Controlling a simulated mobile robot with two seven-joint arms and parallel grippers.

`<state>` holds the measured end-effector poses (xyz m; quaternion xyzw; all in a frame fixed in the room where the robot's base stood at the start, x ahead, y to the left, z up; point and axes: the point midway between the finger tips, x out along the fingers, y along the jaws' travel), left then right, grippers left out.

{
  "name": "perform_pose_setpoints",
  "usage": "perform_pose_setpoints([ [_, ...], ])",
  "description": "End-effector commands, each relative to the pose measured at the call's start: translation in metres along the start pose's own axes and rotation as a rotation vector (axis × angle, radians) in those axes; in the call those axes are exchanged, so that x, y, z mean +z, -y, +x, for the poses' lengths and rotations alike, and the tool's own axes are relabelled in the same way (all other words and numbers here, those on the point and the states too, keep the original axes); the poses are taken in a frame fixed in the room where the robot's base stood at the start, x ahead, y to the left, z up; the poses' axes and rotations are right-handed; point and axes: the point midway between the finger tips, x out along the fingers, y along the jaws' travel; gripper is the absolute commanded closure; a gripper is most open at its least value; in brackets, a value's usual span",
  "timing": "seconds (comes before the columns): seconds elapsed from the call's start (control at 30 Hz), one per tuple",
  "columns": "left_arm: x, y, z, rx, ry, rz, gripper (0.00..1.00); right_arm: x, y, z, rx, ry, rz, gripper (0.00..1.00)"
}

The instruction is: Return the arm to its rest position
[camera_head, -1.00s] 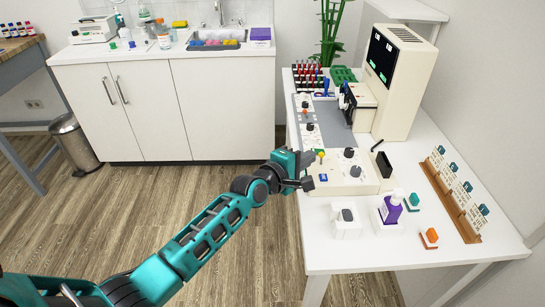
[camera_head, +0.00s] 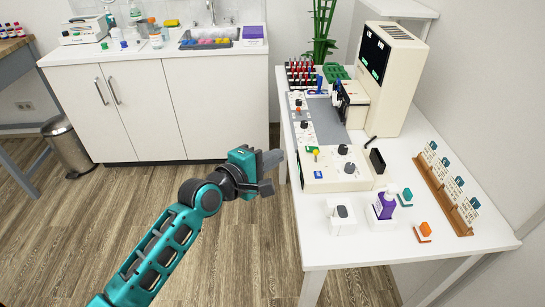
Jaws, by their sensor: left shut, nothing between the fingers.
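My left gripper (camera_head: 268,172) is at the end of the teal and dark grey arm that comes in from the lower left. It hangs over the floor, just left of the white table (camera_head: 375,257), and points right. Its fingers are shut with nothing between them. The nearest thing to its right is a cream control panel (camera_head: 330,180) with dark knobs and a yellow-topped lever; a gap shows between them. My right gripper does not show.
A purple-labelled bottle (camera_head: 385,204), a white box (camera_head: 341,217) and a wooden rack (camera_head: 446,197) stand on the table. A large cream instrument (camera_head: 407,70) stands behind. A white cabinet (camera_head: 215,105) and a bin (camera_head: 67,147) are across the open wooden floor (camera_head: 120,215).

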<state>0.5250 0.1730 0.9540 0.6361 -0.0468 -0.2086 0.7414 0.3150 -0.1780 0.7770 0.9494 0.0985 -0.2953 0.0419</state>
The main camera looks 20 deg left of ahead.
Motion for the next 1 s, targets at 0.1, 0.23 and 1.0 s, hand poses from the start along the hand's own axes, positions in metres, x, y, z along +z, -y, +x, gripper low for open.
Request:
perform_pose_setpoints([
  [0.1,0.0,0.0,0.0,0.0,0.0,0.0,1.0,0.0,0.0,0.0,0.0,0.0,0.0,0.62],
  [0.23,0.0,0.0,0.0,0.0,0.0,0.0,1.0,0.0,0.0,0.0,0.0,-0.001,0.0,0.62],
  [1.0,0.03,0.214,-0.147,-0.454,0.11,1.563,1.0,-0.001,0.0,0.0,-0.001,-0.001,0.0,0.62],
])
